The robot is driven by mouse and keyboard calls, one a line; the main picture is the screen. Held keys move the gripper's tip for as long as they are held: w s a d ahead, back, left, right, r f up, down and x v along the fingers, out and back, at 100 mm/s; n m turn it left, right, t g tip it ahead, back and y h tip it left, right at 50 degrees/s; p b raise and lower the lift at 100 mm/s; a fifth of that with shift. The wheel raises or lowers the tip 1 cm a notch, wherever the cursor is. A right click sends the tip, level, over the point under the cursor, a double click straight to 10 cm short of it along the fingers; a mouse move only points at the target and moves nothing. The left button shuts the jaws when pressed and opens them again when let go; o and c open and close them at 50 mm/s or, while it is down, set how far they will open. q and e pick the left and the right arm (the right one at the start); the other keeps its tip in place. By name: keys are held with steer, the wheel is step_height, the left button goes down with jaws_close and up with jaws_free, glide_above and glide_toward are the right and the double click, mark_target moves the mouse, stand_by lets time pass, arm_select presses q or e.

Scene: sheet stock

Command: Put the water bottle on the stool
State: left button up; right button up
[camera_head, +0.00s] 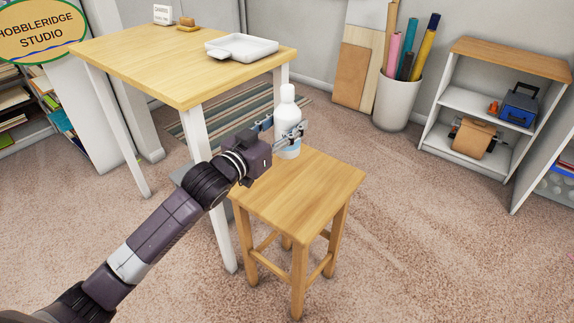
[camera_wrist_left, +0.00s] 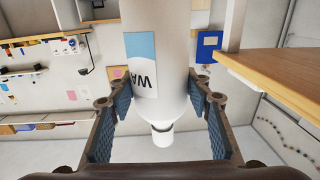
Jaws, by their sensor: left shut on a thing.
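The water bottle (camera_head: 287,108) is white with a blue-and-white label and stands upright at the back edge of the stool top. My left gripper (camera_head: 284,127) is shut on its body, one finger on each side. The wrist view shows the bottle (camera_wrist_left: 172,55) upside down between the fingers (camera_wrist_left: 160,105). The wooden stool (camera_head: 305,190) has a bare square seat. The bottle's base is over or on the seat's far part; I cannot tell if it touches. My right gripper is not in view.
A wooden table (camera_head: 150,60) with white legs stands left of the stool, holding a white tray (camera_head: 235,48). A bin of rolls (camera_head: 397,100) and a shelf unit (camera_head: 510,60) stand at the back right. Carpet is clear right of the stool.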

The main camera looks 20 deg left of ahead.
arm_select(q)
step_height(320, 180, down, 5)
steer(key=shift+f+b, duration=0.1)
steer(key=shift+b, duration=0.45)
step_height(320, 180, down, 6)
steer(key=shift+r+b, duration=0.15)
steer(key=shift+b, duration=0.7)
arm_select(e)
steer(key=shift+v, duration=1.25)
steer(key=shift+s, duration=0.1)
arm_select(q)
steer(key=o, duration=1.5)
steer(key=shift+f, duration=0.2)
steer(key=shift+r, duration=0.15)
steer(key=shift+s, duration=0.3)
steer(key=p+v, duration=0.2)
steer(key=v, duration=0.9)
steer(key=shift+s+a, duration=0.1)
steer(key=shift+s, duration=0.15)
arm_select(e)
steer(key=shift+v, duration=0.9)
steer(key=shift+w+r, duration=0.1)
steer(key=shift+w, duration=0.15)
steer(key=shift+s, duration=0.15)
